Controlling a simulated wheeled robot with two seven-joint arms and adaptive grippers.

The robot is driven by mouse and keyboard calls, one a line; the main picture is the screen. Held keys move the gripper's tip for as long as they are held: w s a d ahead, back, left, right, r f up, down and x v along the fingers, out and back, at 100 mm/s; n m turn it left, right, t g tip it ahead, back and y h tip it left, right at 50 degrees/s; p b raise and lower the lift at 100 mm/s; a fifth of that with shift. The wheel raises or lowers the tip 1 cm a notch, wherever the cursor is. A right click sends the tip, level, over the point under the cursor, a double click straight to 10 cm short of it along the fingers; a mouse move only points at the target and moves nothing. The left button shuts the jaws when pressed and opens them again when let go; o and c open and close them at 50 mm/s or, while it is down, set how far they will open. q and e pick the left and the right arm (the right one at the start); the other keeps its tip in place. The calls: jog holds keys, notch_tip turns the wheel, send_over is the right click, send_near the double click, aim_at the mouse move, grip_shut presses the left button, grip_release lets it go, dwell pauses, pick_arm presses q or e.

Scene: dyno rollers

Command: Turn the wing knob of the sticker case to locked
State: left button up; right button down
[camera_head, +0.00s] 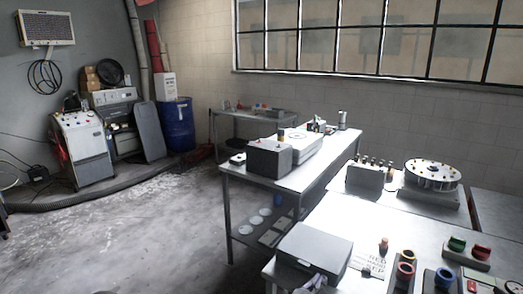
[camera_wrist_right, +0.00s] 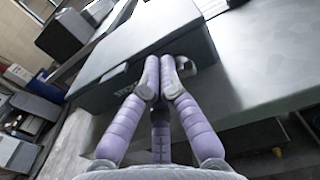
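The sticker case (camera_head: 315,248) is a grey box with a flat lid on the near table's left end. The knob's setting is hidden. In the head view the right gripper (camera_head: 316,282) shows at the case's front. My left gripper is out of view.
Right of the case, a printed card (camera_head: 367,265) lies on the table, with coloured ring stations (camera_head: 405,271) and a red and green button box (camera_head: 469,250) beyond. A round dial unit (camera_head: 433,176) stands farther back. Another bench (camera_head: 290,178) is behind, left.

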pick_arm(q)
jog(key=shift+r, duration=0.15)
pick_arm(e)
jog(key=v, duration=0.6)
jog(key=shift+r, duration=0.1)
